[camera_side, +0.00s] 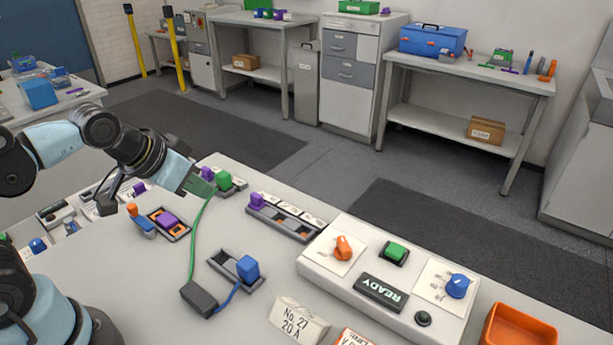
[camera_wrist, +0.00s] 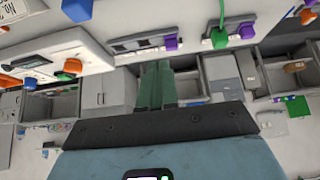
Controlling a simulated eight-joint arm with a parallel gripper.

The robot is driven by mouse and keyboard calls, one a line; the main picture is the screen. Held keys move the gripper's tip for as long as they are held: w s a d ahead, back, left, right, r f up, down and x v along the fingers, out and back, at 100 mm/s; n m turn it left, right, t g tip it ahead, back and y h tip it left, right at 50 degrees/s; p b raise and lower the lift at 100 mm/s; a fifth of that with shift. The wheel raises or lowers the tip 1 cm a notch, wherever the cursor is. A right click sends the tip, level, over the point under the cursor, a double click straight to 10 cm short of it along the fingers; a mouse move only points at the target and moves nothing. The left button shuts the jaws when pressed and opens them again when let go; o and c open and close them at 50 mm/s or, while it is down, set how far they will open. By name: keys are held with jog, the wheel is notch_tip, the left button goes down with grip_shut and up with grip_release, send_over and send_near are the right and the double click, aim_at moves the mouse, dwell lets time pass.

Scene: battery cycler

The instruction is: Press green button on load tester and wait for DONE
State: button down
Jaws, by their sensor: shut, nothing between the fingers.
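The load tester (camera_side: 325,268) is a white box on the bench, right of centre in the side view. Its green button (camera_side: 396,251) stands up from a dark square base. An orange knob (camera_side: 343,248) is left of it and a blue knob (camera_side: 457,286) right of it. The dark display (camera_side: 381,292) reads READY, upside down in the picture. My gripper (camera_side: 199,185) is shut and empty, in the air left of the tester and well apart from the button. In the wrist view, its green fingers (camera_wrist: 160,85) are together; the tester's edge shows at upper left.
A green plug (camera_side: 224,181) with a green cable is near my gripper. A slotted tray (camera_side: 285,222) with a purple plug lies between gripper and tester. A blue plug (camera_side: 247,268) and a dark cable box (camera_side: 199,298) are in front. An orange bin (camera_side: 520,330) is right of the tester.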

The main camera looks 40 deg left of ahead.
jog(key=shift+w, duration=0.1)
notch_tip(320, 180, up, 2)
jog(key=m+t+h, duration=0.1)
jog(key=m+h, duration=0.3)
jog(key=m, duration=1)
send_over(392, 252)
jog(key=shift+f, duration=0.15)
jog(key=shift+f, duration=4.25)
jog(key=shift+f, duration=0.15)
jog(key=shift+f, duration=0.3)
